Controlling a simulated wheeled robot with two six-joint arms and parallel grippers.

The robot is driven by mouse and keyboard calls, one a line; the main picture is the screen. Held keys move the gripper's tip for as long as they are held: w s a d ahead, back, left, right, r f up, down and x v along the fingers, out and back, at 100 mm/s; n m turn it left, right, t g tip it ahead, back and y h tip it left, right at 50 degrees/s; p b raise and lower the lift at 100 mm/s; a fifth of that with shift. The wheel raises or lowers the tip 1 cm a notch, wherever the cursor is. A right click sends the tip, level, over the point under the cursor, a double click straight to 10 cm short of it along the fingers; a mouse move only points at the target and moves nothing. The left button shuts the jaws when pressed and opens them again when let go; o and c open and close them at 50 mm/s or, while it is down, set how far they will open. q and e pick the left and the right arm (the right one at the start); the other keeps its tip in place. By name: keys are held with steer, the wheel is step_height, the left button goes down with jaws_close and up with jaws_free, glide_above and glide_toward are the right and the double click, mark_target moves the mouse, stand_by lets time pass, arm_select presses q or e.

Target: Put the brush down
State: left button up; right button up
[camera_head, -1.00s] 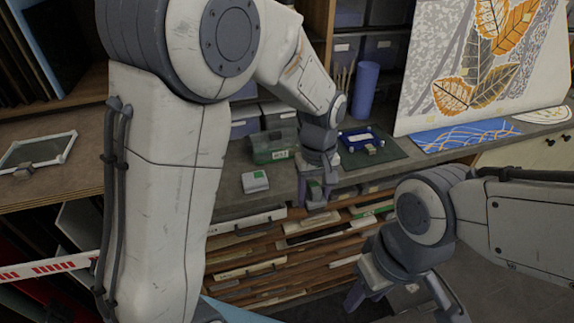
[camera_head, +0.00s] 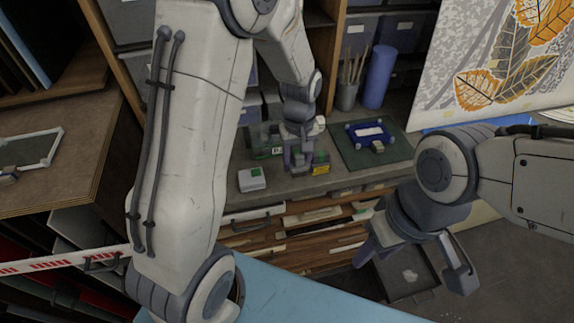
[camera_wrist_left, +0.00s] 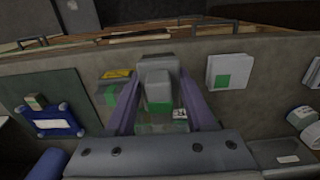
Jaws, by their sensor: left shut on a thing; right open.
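My left gripper (camera_head: 298,163) is over the back counter, near its front edge. In the left wrist view its two fingers (camera_wrist_left: 162,105) are closed on a grey, block-like thing, which I take for the brush (camera_wrist_left: 158,88). Its shape is hard to make out in the head view, where the gripper covers it. I cannot tell whether it touches the counter. A yellow-and-green item (camera_head: 321,168) is right beside the gripper. A white box with a green square (camera_head: 252,180) lies to its left. My right gripper (camera_head: 412,268) is open and empty, in front of the drawers.
A clear green box (camera_head: 265,138) stands behind the left gripper. A blue frame (camera_head: 354,134) lies on a dark green mat (camera_head: 347,155) to the right. Behind are a cup of wooden sticks (camera_head: 346,97) and a blue cylinder (camera_head: 378,77). Open drawers (camera_head: 310,216) lie below the counter.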

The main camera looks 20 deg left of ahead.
mark_target(286, 178)
arm_select(q)
steer(key=a, duration=0.1)
steer(key=a+f, duration=0.2)
steer(key=shift+w+a+p, duration=0.2)
steer(key=shift+w+p, duration=0.15)
steer(key=shift+p, duration=0.05)
step_height(286, 178, down, 4)
steer(key=shift+r+p, duration=0.2)
steer(key=shift+p, duration=0.55)
steer(key=shift+f, duration=0.25)
steer(key=shift+f, duration=0.2)
steer(key=o, duration=1.2)
